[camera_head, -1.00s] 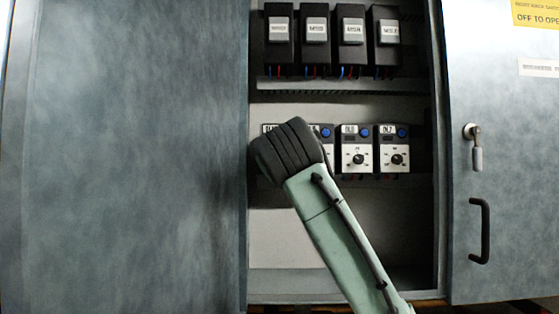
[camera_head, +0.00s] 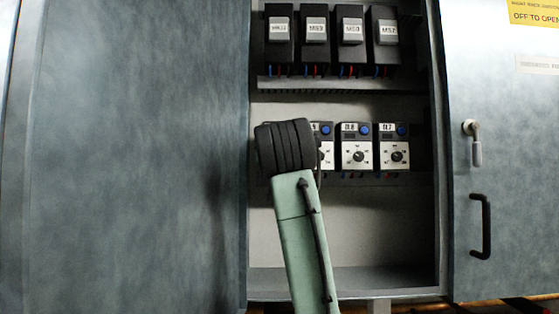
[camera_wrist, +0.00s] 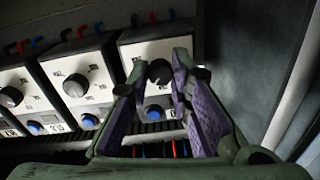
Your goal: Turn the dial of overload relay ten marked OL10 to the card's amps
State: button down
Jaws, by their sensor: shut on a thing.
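In the wrist view, my gripper (camera_wrist: 160,76) has its purple-padded fingers on either side of the black dial (camera_wrist: 160,71) of the relay at the end of the row, shut on it. This relay (camera_wrist: 133,50) has a white face and a blue button (camera_wrist: 154,112) and appears upside down. Its marking is hidden by the fingers, and the dial's setting cannot be read. In the head view, my black wrist covers this relay and my gripper. The card with the amps cannot be made out.
Neighbouring relays marked OL8 (camera_head: 357,157) and OL7 (camera_head: 394,157) sit to the right. Another relay (camera_wrist: 77,84) is close beside my gripper. Black contactors (camera_head: 315,40) hang above. A cabinet wall (camera_wrist: 238,60) stands close on the wrist view's right. The open door (camera_head: 500,190) has handles.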

jog(key=shift+m, duration=1.6)
jog(key=c, duration=1.5)
grip_release()
jog(key=shift+o, duration=0.2)
jog(key=s, duration=1.2)
jog(key=shift+f, duration=0.2)
jog(key=shift+d, duration=0.1)
